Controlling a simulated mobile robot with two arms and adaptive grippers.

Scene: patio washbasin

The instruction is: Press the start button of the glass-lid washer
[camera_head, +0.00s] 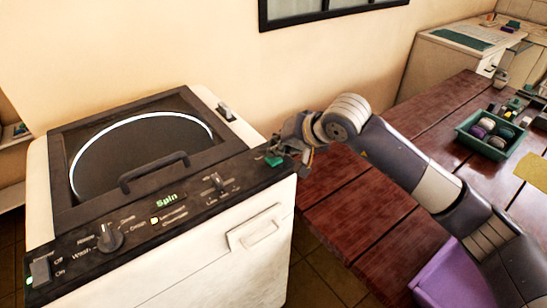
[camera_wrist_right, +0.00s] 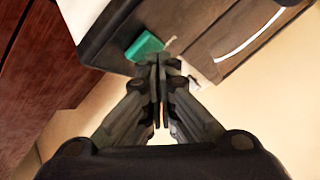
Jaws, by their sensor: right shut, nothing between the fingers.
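The glass-lid washer (camera_head: 180,270) stands at the left, its dark lid with round glass (camera_head: 140,150) closed. A green button (camera_head: 273,160) sits at the right end of its black control panel; I take it as the start button, though no label is readable. It also shows in the right wrist view (camera_wrist_right: 145,46). My right gripper (camera_head: 281,148) is shut and empty, right at the button. In the wrist view its fingertips (camera_wrist_right: 158,62) are just beside the green button; I cannot tell whether they touch it. My left gripper is out of view.
A lid handle (camera_head: 153,172) sticks up. A red-brown wooden table (camera_head: 345,205) beside the washer holds a green tray (camera_head: 490,148). A purple bin (camera_head: 450,275) stands below.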

